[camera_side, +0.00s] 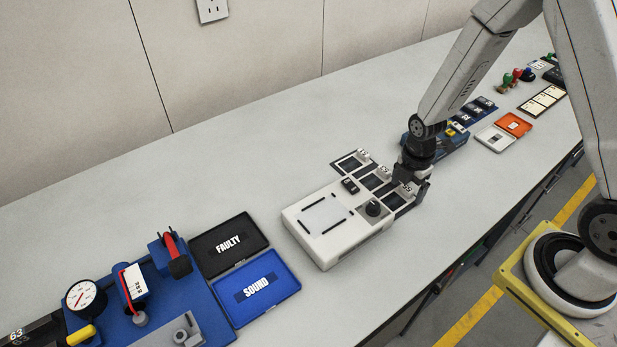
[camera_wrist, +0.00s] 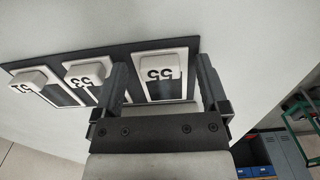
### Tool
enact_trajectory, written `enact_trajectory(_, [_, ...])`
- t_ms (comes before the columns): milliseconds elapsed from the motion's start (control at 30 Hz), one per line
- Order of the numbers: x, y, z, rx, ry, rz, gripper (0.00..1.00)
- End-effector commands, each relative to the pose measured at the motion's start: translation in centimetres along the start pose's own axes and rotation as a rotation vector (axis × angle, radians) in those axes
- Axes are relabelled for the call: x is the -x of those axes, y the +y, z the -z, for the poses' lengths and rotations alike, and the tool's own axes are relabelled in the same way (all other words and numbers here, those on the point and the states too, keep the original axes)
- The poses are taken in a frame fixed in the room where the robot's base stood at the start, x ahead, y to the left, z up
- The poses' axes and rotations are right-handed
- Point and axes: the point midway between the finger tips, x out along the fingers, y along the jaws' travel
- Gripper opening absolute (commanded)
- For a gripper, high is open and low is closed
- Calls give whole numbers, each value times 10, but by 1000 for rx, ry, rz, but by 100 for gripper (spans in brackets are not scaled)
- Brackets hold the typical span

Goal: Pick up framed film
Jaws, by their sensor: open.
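Three framed films lie in a row on a dark holder (camera_wrist: 110,53), each with a white block tab bearing a number. Film 51 (camera_wrist: 30,82) is at the left in the wrist view, film 53 (camera_wrist: 88,72) in the middle, and film 55 (camera_wrist: 160,66) at the right. My gripper (camera_wrist: 165,77) is open, with one finger on each side of film 55's tab. Whether the fingers touch the tab I cannot tell. In the side view my gripper (camera_side: 411,181) is low over the right end of the row and partly hides film 55.
A white light box (camera_side: 340,240) with a black knob stands beside the films. A black FAULTY tray (camera_side: 262,236) and a blue SOUND tray (camera_side: 292,286) lie to the left, near a blue gauge fixture (camera_side: 195,300). Cases and stamps lie behind my arm at right.

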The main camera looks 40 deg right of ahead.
Motion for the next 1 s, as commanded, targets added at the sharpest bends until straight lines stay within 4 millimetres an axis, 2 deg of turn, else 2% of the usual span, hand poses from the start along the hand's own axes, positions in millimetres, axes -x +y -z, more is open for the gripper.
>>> enact_trajectory(333, [0, 0, 0, 0, 0, 0, 94])
enact_trajectory(367, [0, 0, 0, 0, 0, 0, 88])
enact_trajectory(633, [0, 0, 0, 0, 0, 0, 2])
enact_trajectory(1000, [2, 0, 0, 0, 0, 0, 0])
